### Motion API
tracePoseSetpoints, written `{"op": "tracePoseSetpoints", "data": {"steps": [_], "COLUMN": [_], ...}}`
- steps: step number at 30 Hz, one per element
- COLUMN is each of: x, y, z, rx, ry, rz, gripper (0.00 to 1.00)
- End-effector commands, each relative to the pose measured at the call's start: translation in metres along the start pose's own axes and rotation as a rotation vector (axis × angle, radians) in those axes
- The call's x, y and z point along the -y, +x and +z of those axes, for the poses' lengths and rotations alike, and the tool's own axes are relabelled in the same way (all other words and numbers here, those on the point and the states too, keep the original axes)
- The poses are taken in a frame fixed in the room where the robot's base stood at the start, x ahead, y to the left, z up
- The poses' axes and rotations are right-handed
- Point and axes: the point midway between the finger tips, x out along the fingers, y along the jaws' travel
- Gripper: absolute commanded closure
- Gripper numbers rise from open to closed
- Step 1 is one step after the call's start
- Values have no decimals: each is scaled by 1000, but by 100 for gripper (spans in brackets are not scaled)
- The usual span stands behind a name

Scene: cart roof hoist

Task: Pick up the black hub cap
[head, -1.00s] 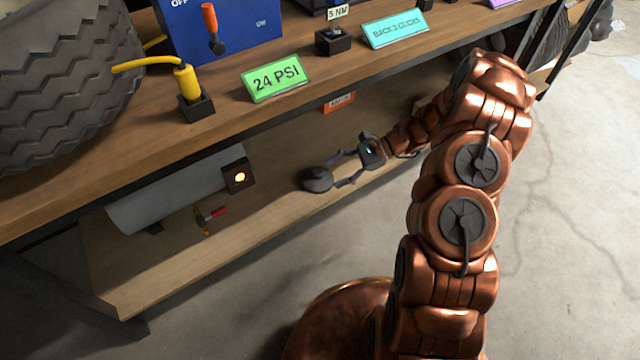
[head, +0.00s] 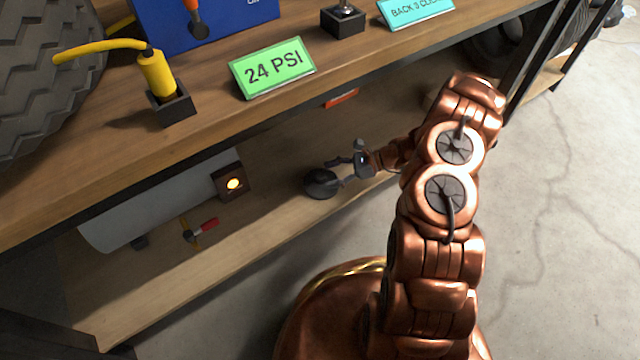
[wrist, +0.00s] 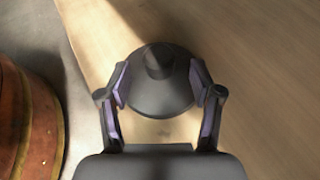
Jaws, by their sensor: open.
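The black hub cap (head: 321,184) is a dark disc on the lower wooden shelf. In the wrist view the hub cap (wrist: 158,88) shows a raised round knob at its middle. My gripper (head: 345,172) reaches in over the shelf from the right, at the hub cap's right side. In the wrist view my gripper (wrist: 160,88) is open, with one finger on each side of the disc. The pads are very close to its edges; I cannot tell whether they touch.
The lower shelf (head: 140,295) also holds a grey cylinder (head: 150,205), a box with a glowing light (head: 231,183) and a red-handled tool (head: 203,229). The upper shelf (head: 215,115) overhangs them, with a green 24 PSI sign (head: 272,68) and a yellow plug (head: 156,75).

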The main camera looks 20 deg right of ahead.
Motion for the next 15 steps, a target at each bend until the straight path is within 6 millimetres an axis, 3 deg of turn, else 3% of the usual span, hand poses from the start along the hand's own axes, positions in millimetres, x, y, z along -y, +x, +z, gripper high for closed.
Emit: {"op": "tracePoseSetpoints", "data": {"steps": [7,15], "x": [-1,-1], "y": [33,40], "z": [-3,-1], "rx": [1,0], "ry": [-1,0], "rz": [4,4], "gripper": [35,35]}}
